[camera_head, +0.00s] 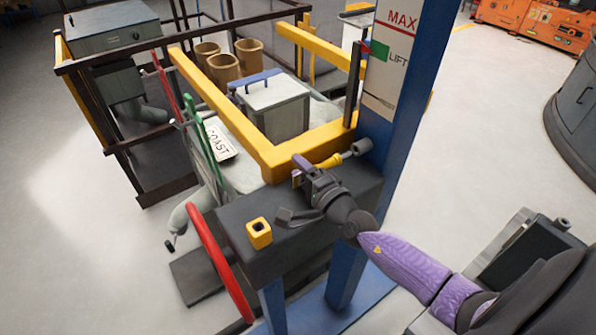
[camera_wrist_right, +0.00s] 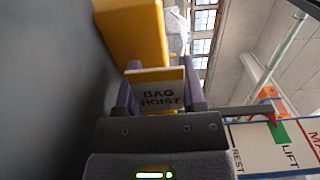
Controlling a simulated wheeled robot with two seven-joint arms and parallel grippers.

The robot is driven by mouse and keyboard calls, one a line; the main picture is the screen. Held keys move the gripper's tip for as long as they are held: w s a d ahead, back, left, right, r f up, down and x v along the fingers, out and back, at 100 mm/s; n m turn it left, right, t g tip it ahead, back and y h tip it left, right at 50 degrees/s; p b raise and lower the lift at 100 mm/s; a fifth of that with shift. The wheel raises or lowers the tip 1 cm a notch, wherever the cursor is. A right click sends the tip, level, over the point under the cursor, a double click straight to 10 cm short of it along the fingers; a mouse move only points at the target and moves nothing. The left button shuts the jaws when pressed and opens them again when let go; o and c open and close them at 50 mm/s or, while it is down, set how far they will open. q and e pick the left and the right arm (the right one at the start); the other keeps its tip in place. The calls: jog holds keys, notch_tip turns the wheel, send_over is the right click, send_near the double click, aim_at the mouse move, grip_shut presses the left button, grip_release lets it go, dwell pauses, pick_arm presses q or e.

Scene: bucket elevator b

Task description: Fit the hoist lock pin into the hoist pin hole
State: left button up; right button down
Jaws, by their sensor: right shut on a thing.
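My right gripper (camera_head: 300,168) stands above the dark bench top, beside the yellow frame's front corner. Its purple fingers (camera_wrist_right: 160,95) are shut on a small yellow and cream piece (camera_wrist_right: 161,92) lettered BAG HOIST, which I take to be the hoist lock pin. The arm mostly hides this piece in the head view, and its lower end does not show. A yellow block with a dark square opening (camera_head: 259,233) sits on the bench's front left part; it looks like the hoist pin hole. The gripper is apart from it, behind and to the right. My left gripper is not in view.
A blue post (camera_head: 405,100) with a MAX and LIFT scale rises behind the bench (camera_head: 240,262). A yellow frame (camera_head: 240,115) runs back from it. A yellow-handled grey rod (camera_head: 335,160) lies close behind the gripper. A red curved rail (camera_head: 215,258) stands left.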

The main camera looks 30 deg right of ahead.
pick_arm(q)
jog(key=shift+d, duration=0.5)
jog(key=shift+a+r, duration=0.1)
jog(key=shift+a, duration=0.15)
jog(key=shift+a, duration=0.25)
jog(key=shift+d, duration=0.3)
pick_arm(e)
jog(key=shift+d, duration=0.2)
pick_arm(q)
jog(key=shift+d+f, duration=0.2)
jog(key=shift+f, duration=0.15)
pick_arm(e)
jog(key=shift+d, duration=0.35)
pick_arm(q)
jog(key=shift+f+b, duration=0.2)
jog(key=shift+b, duration=0.2)
pick_arm(e)
jog(key=shift+w+d, duration=0.1)
jog(key=shift+d, duration=0.2)
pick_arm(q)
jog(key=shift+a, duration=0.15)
pick_arm(e)
jog(key=shift+d, duration=0.1)
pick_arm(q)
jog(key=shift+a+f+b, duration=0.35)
pick_arm(e)
jog(key=shift+d, duration=0.4)
